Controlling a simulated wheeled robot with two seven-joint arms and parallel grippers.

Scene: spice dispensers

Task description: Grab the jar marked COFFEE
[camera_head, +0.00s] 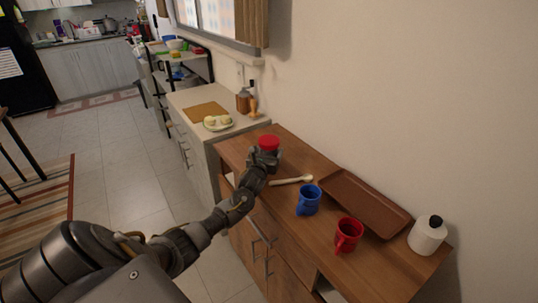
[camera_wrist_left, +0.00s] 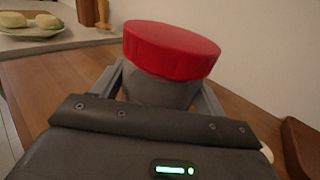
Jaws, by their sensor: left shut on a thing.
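A jar with a red lid (camera_head: 269,142) stands at the far end of the wooden cabinet top. In the left wrist view the jar's red lid (camera_wrist_left: 172,50) and grey body (camera_wrist_left: 160,90) sit between my fingers. My left gripper (camera_head: 264,158) is shut on the jar, with a finger on each side of its body. The jar looks upright; its label is not visible, so I cannot read any marking. My right gripper is not in view.
On the wooden top (camera_head: 330,250) are a white spoon-like utensil (camera_head: 291,180), a blue mug (camera_head: 308,200), a red mug (camera_head: 348,235), a brown tray (camera_head: 365,203) and a white bottle with a black cap (camera_head: 427,236). Behind, a counter holds a plate (camera_head: 218,124) and a board (camera_head: 205,111).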

